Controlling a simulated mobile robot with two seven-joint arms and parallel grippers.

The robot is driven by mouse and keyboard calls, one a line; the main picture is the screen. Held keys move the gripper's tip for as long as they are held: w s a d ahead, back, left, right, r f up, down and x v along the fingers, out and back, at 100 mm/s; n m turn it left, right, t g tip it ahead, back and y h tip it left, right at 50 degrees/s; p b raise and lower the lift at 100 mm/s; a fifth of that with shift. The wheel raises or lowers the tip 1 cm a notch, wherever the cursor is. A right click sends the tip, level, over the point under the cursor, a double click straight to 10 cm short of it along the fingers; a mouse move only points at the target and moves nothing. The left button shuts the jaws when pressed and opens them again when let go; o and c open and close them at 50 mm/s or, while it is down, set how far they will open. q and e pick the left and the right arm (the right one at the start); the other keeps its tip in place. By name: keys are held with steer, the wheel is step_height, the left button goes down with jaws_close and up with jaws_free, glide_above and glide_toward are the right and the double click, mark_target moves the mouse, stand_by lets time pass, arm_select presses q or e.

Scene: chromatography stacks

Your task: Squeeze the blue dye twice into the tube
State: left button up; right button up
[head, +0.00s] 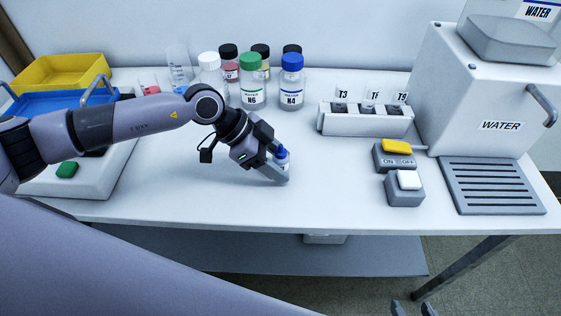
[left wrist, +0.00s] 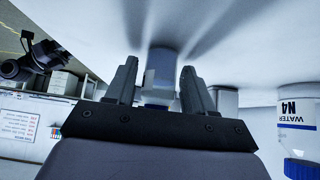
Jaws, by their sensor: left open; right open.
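A small dropper bottle with a blue top (head: 282,153) stands on the white table in the head view. My left gripper (head: 275,168) is low at the bottle and hides part of it. In the left wrist view the pale bottle (left wrist: 161,72) is between the two open fingers of my left gripper (left wrist: 158,85), with a gap visible beside it. My right gripper (head: 411,308) shows only as fingertips at the bottom edge of the head view, apart from the table. A white rack (head: 365,124) holds several tubes, labelled T3, TF and T9.
Capped bottles stand at the back, including WATER N6 (head: 252,92) and WATER N4 (head: 291,90). A switch box (head: 399,160), a button box (head: 404,191) and a WATER machine (head: 480,85) are at the right. Yellow (head: 62,72) and blue trays are at left. The front middle table is clear.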

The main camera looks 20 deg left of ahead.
mark_target(278, 150)
arm_select(q)
steer(key=c, duration=0.3)
step_height(278, 150, up, 4)
steer(key=p, duration=0.5)
steer(key=shift+r, duration=0.1)
steer(key=shift+c, duration=0.2)
steer(key=shift+f, duration=0.2)
step_height(278, 150, down, 4)
steer(key=b, duration=0.5)
steer(key=shift+f+b, duration=0.1)
steer(key=shift+b, duration=0.2)
steer(key=p+v, duration=0.1)
steer(key=v, duration=0.2)
steer(key=shift+a+r, duration=0.15)
steer(key=shift+r, duration=0.25)
